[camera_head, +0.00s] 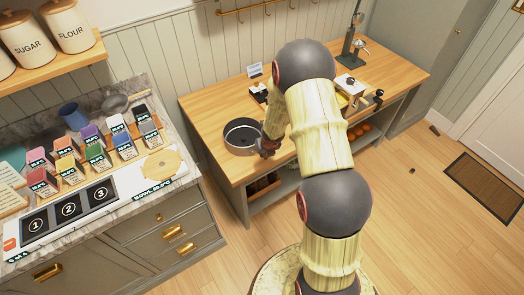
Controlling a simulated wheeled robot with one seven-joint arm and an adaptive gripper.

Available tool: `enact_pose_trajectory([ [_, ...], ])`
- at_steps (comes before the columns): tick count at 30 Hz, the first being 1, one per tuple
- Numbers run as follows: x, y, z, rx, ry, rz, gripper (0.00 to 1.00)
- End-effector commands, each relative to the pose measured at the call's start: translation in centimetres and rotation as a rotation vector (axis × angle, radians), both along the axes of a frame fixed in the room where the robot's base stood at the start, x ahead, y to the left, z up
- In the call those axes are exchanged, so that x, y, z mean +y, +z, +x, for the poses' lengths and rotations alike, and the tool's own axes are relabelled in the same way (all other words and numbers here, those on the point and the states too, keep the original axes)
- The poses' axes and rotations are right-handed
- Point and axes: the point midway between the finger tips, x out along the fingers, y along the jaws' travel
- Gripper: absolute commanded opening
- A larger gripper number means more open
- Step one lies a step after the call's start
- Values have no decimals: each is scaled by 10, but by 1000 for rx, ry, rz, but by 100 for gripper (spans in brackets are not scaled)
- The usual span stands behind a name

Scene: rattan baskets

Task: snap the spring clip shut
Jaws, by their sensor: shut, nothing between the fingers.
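A round pan (229,147) with a pale metal side and a dark inside stands near the left front edge of the wooden table. I take it for the pan with the spring clip. I cannot make out the clip; the pan's right side is partly covered by my gripper. My gripper (266,151) is at the pan's right side, low near the table top, shut and with nothing held. The picture is too small to tell whether it touches the pan.
The wooden table (212,108) is clear left of and behind the pan. A small card (255,69) and a dark-and-white item stand behind my arm. A metal stand (351,45) is at the back right. A marble counter (135,88) with colored packets lies left, across a gap.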

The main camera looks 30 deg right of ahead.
Motion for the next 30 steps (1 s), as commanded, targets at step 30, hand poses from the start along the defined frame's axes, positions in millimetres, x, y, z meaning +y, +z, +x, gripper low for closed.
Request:
enact_pose_trajectory([
  [30, 7, -1, 8, 0, 192, -2, 0],
])
